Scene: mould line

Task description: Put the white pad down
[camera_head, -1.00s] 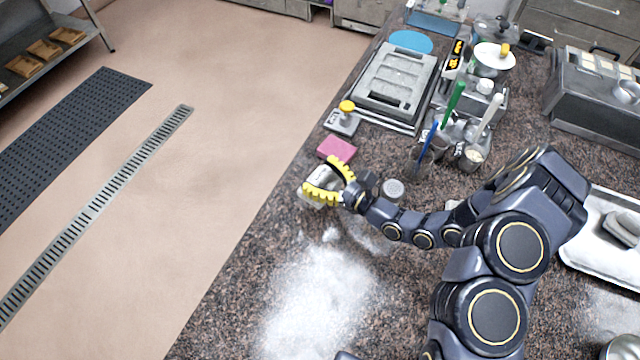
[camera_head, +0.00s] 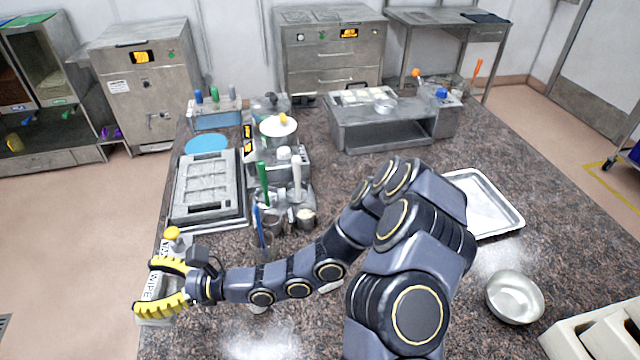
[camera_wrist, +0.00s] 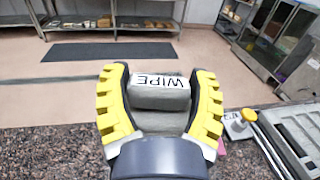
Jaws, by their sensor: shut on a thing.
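The white pad (camera_head: 151,286), marked WIPE, is between the two yellow ribbed fingers of my gripper (camera_head: 160,287) at the left edge of the counter. In the wrist view, the white pad (camera_wrist: 158,94) has a grey part below its lettered face, and the fingers of my gripper (camera_wrist: 161,105) curve around both sides of it. My gripper is shut on the pad. I cannot tell whether the pad's underside touches the counter.
A yellow-knobbed tool (camera_head: 172,236) stands just behind my gripper. A grey mould tray (camera_head: 208,190) lies further back. Cups with brushes (camera_head: 270,222) stand to the right of the tray. A metal bowl (camera_head: 514,297) is at the right. Floor lies beyond the counter's left edge.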

